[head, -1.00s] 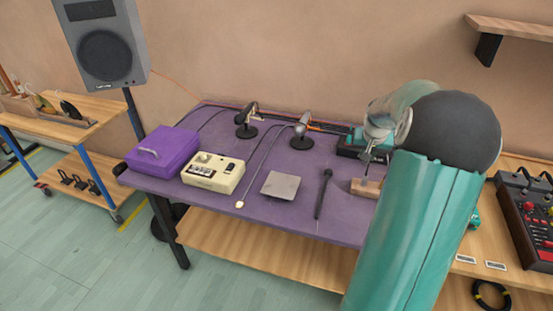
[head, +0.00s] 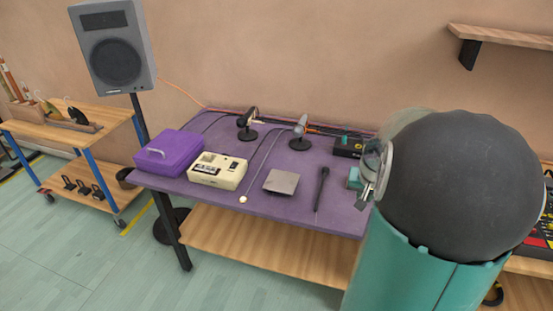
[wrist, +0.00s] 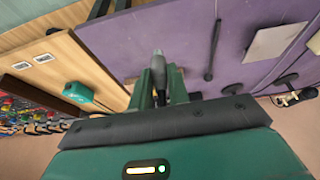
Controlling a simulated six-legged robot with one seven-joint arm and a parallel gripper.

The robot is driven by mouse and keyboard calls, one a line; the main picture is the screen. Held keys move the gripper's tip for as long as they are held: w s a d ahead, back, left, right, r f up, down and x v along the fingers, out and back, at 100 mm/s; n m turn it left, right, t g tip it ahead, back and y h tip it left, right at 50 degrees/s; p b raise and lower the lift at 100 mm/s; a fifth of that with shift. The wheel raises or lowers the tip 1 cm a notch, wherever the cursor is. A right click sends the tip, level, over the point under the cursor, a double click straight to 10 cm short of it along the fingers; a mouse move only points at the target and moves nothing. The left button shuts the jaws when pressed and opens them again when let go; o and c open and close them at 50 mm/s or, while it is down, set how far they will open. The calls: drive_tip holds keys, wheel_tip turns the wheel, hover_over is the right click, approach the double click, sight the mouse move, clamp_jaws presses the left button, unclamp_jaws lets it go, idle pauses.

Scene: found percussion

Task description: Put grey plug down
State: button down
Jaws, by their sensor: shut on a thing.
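The grey plug (wrist: 157,64) shows in the wrist view between the fingers of my gripper (wrist: 159,82), which is shut on it. The plug's tip points away from the wrist, toward the purple table's (wrist: 140,40) surface. I cannot tell whether it touches the table. In the head view my gripper (head: 363,196) is over the right end of the purple table (head: 240,203), and my arm hides most of it. The plug cannot be made out there.
A black handheld microphone (head: 321,188) and grey square plate (head: 281,182) lie left of my gripper. A cream recorder (head: 216,169), purple case (head: 167,154) and two stand microphones (head: 247,124) (head: 300,131) are farther left and back. A teal box (wrist: 78,92) sits on wood.

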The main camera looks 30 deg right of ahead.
drive_tip(key=w+d+f, duration=0.2)
drive_tip(key=d+f, duration=0.1)
drive_tip(key=w+d+f, duration=0.5)
drive_tip(key=d+f, duration=0.1)
drive_tip(key=shift+w+d+f, duration=0.1)
drive_tip(key=shift+w+d, duration=0.25)
drive_tip(key=shift+d, duration=0.05)
drive_tip(key=shift+w+d+f, duration=0.1)
drive_tip(key=shift+d+f, duration=0.05)
drive_tip(key=shift+f, duration=0.05)
drive_tip(key=shift+d+f, duration=0.15)
drive_tip(key=shift+f, duration=1.5)
drive_tip(key=shift+f, duration=0.1)
drive_tip(key=c, duration=1.3)
unclamp_jaws()
drive_tip(key=shift+c, duration=0.2)
